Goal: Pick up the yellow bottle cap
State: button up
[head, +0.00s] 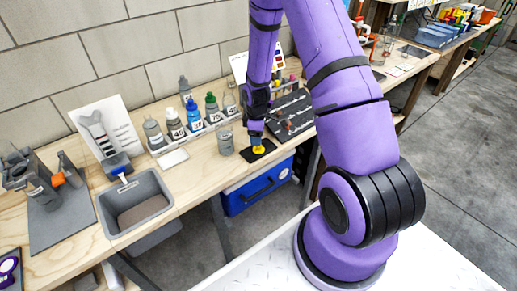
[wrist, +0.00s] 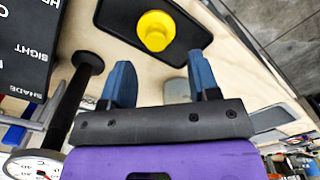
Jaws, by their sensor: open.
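The yellow bottle cap (wrist: 155,31) sits on a small black mat (wrist: 120,14) on the wooden workbench. In the head view the yellow cap (head: 259,149) shows just below my fingertips, on the black mat (head: 268,145) near the bench's front edge. My gripper (wrist: 158,84) is open, with its two blue fingers apart and nothing between them. In the wrist view the cap lies beyond the fingertips, roughly centred between them. In the head view my gripper (head: 256,138) points down at the cap; its exact gap to the cap is hard to tell.
A dark sloped tray (head: 292,115) lies to the right. A blue cooler (head: 257,188) is below the bench.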

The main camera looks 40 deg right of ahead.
jog(key=shift+d+f, duration=0.2)
jog(key=shift+f, duration=1.1)
jog(key=shift+d+f, duration=0.15)
jog(key=shift+f, duration=1.1)
jog(key=c, duration=0.6)
